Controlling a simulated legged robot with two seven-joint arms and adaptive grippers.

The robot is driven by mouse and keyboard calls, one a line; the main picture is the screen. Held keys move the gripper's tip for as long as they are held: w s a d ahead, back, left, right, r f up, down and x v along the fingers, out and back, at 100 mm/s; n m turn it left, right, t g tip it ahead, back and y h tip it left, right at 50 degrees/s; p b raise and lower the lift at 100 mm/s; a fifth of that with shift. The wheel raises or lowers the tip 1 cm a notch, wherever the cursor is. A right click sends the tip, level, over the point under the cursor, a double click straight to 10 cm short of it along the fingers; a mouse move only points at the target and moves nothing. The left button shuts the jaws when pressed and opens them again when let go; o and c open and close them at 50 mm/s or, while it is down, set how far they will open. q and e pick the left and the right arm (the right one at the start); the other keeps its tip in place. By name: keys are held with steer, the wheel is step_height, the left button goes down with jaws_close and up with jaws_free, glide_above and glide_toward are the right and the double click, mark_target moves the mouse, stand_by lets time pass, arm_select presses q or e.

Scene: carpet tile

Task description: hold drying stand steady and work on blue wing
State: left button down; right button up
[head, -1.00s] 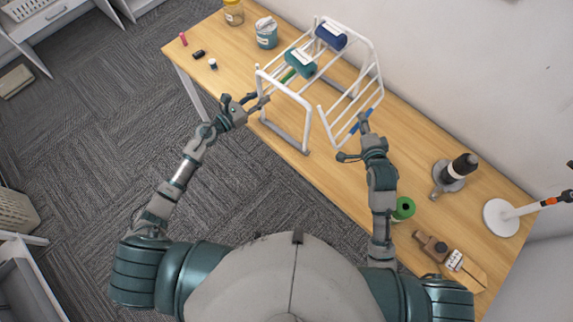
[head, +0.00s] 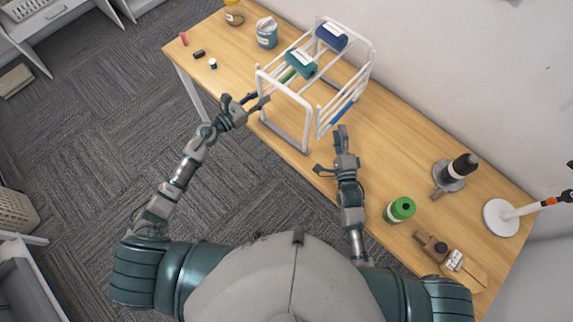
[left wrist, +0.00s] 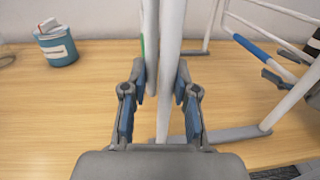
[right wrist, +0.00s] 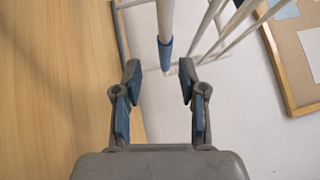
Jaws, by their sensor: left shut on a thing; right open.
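The white drying stand (head: 290,93) stands on the wooden table with a teal roll and a dark blue roll on its top bars. My left gripper (head: 257,101) is shut on a white post of the stand, seen close up in the left wrist view (left wrist: 168,80). The blue wing (head: 343,108), a white barred panel with a blue section on its edge bar, hangs at the stand's right side. The blue section shows in the right wrist view (right wrist: 166,54). My right gripper (head: 330,150) is open and empty, just short of the blue section and apart from it.
A blue-labelled tin (head: 267,33) and a jar (head: 234,13) stand at the table's far left. The table between stand and bottle is clear.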

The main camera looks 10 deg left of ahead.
steer(key=v, duration=0.4)
steer(key=s+a+r+n+g+y, duration=0.3)
steer(key=s+a+n+y, duration=0.3)
steer(key=a, duration=0.2)
steer(key=s+a+r+n+g+y, duration=0.3)
steer(key=s+a+n+y, duration=0.3)
steer(key=a, duration=0.2)
steer(key=shift+s+r+g, duration=0.2)
steer(key=shift+r+g, duration=0.1)
steer(key=shift+g, duration=0.6)
